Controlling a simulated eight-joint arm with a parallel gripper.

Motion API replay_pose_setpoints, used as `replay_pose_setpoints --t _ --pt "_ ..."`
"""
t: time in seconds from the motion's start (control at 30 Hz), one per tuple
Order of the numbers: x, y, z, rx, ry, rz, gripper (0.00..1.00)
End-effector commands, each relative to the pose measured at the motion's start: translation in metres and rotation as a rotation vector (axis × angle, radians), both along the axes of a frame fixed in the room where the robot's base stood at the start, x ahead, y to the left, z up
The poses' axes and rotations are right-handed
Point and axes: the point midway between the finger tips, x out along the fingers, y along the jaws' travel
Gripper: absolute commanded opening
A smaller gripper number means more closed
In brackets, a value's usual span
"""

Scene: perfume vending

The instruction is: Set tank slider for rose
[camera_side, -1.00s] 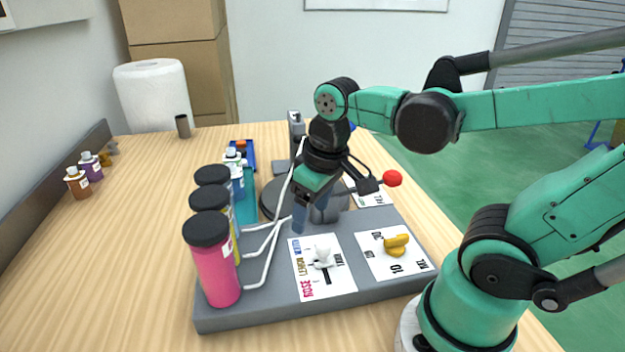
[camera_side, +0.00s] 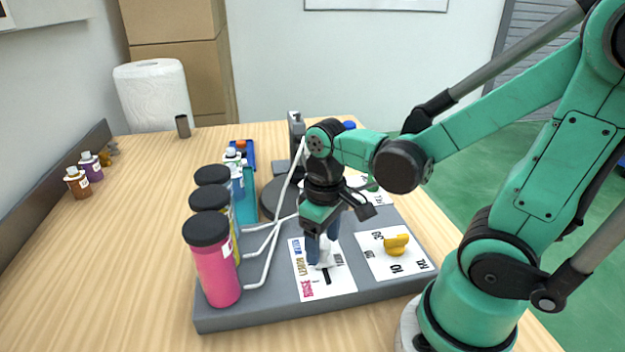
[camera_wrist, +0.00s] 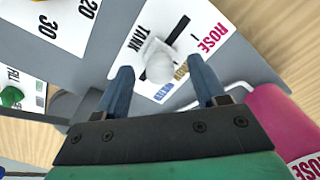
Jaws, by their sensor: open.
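The tank slider panel (camera_side: 338,287) is a white card with a short dark slot and colored scent names. The word ROSE (camera_wrist: 214,38) is in red at the slot's near end in the side view. The white slider knob (camera_wrist: 158,65) stands in the slot; bare slot (camera_wrist: 179,28) shows on its ROSE side. My gripper (camera_side: 322,254) points down over the panel. In the wrist view its two blue fingers (camera_wrist: 160,88) are apart, one on each side of the knob, with gaps visible. In the side view the fingers partly hide the knob (camera_side: 325,260).
A yellow dial (camera_side: 396,244) on a numbered card is right of the slider. Pink, yellow and blue tanks stand left, the pink one (camera_side: 214,270) nearest, with white tubes running from them. A green knob (camera_wrist: 11,97) is on another card.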

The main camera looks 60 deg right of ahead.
Motion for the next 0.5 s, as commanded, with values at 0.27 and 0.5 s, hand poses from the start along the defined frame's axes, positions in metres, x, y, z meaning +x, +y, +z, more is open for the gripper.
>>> replay_pose_setpoints --t 0.27,0.5 --pt "0.0000 0.0000 0.0001 0.000 0.000 0.000 0.35" --pt "0.0000 -0.0001 0.0002 0.000 0.000 0.000 0.00"
